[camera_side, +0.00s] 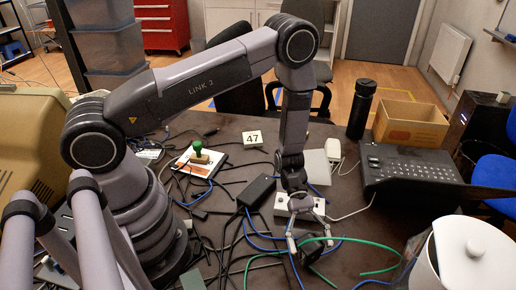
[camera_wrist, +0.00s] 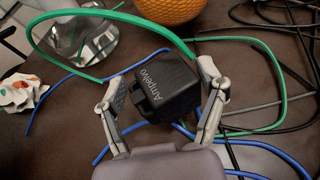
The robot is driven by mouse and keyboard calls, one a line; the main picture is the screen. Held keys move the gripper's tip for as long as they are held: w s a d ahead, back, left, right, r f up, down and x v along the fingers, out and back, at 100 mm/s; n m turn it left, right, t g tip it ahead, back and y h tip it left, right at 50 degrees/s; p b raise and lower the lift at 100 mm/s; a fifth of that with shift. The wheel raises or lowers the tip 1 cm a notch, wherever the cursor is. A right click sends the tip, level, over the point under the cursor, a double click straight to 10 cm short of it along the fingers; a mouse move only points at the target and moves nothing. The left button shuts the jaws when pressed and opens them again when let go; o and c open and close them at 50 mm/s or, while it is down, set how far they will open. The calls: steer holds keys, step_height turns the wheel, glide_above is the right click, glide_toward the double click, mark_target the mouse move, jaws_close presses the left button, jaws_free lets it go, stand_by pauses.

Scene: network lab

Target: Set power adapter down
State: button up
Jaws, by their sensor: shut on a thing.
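The power adapter is a black block with "Ampelvo" lettering (camera_wrist: 165,88), in the middle of the wrist view. My gripper (camera_wrist: 166,82) is shut on it, with one grey finger against each side. In the side view, my gripper (camera_side: 308,243) is low over the front middle of the dark table (camera_side: 345,200). The adapter is small and partly hidden by the fingers there. I cannot tell whether its underside touches the table. A green cable (camera_wrist: 60,68) and blue cables (camera_wrist: 45,100) lie around it.
A black power brick (camera_side: 257,190) and white power strip (camera_side: 300,205) lie behind my gripper. A white container (camera_side: 470,258) stands at front right, a black laptop (camera_side: 420,178) behind it. Crumpled paper (camera_wrist: 20,92) and an orange object (camera_wrist: 168,8) show in the wrist view. Cables clutter the left.

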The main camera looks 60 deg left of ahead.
mark_target(310, 253)
steer(key=shift+w+d+f, duration=0.1)
steer(key=shift+f, duration=0.8)
steer(key=shift+w+d+f, duration=0.1)
steer(key=shift+f, duration=0.8)
steer(key=o, duration=1.2)
steer(key=shift+f, duration=0.1)
